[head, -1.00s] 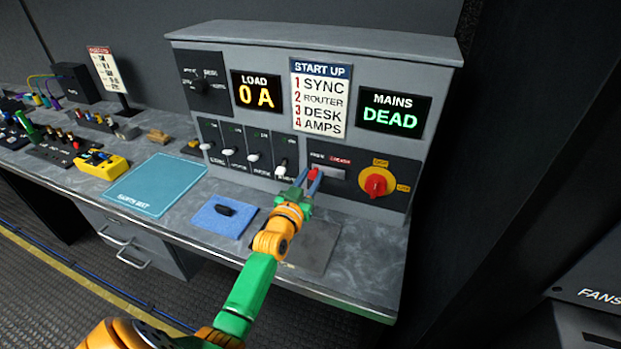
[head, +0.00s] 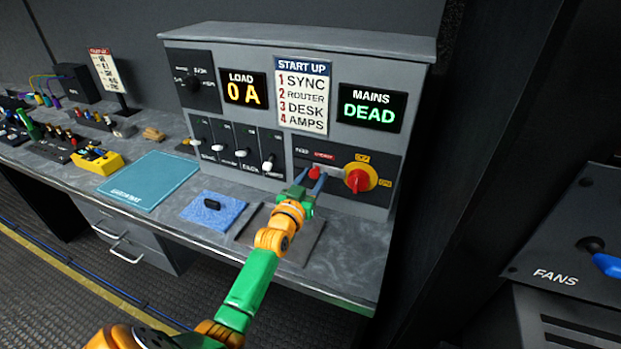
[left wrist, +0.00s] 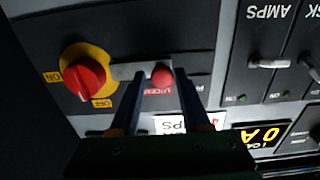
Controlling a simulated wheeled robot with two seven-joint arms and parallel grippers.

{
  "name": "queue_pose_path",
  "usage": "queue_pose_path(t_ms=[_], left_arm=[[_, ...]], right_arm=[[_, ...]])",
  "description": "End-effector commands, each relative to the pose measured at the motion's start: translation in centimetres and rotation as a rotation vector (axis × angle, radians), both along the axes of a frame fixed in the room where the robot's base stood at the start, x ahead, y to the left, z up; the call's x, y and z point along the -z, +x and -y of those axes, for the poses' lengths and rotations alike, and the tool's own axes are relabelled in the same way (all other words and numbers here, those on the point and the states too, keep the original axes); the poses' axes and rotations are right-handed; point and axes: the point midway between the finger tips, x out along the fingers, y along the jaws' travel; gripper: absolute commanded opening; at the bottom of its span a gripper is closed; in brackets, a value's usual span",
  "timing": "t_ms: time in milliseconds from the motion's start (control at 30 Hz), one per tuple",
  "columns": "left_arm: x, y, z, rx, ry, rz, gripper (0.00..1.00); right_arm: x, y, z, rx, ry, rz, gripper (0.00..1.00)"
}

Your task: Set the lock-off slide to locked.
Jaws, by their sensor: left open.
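The lock-off slide is a red knob (head: 314,172) on a pale plate (head: 334,171) low on the grey console, under small FREE and LOCKED labels. It sits partway along the plate, with bare plate to its right in the head view. The knob also shows in the left wrist view (left wrist: 162,76), where the picture is upside down and the LOCKED label (left wrist: 157,92) is just below it. My left gripper (head: 308,181) is open, with one blue finger on each side of the knob. Finger contact is hard to tell. My right gripper is not in view.
A red rotary switch (head: 359,180) on a yellow disc stands close to the right of the slide. White-tipped levers (head: 268,166) are to the left. The MAINS display (head: 369,108) reads DEAD. A blue cloth (head: 213,210) with a dark block lies on the desk.

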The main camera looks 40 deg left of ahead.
Motion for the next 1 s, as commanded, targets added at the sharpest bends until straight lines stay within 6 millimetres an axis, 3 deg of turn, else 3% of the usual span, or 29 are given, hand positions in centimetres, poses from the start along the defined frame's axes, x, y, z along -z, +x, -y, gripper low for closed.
queue_pose_path(t_ms=[367,733,1000], left_arm=[[-0.1,-0.2,0.0,-0.002,0.002,0.004,0.63],[0.1,-5.7,1.6,0.000,0.003,0.000,0.63],[-0.1,-6.8,1.9,0.000,0.003,0.001,0.63]], right_arm=[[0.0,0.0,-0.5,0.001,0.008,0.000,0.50],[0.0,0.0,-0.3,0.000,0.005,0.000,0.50],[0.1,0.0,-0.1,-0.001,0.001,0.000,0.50]])
